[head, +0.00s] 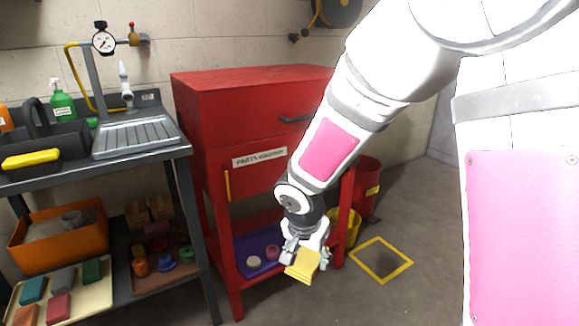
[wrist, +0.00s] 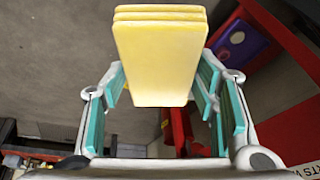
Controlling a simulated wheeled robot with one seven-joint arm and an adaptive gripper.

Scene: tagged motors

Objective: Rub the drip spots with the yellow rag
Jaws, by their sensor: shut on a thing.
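The yellow rag (head: 302,265) is a folded, layered pad. My gripper (head: 306,250) is shut on it in front of the red cabinet's lower shelf, above the floor. In the wrist view, the rag (wrist: 160,55) sticks out between the teal-padded fingers of my gripper (wrist: 160,90). I cannot make out any drip spots in either view.
The red parts washer (head: 235,115) stands behind my arm, with a purple tray (head: 258,248) on its lower shelf. A grey bench (head: 90,165) with a sink is at left. A yellow square (head: 381,278) marks clear floor at right, near a red bin (head: 367,180).

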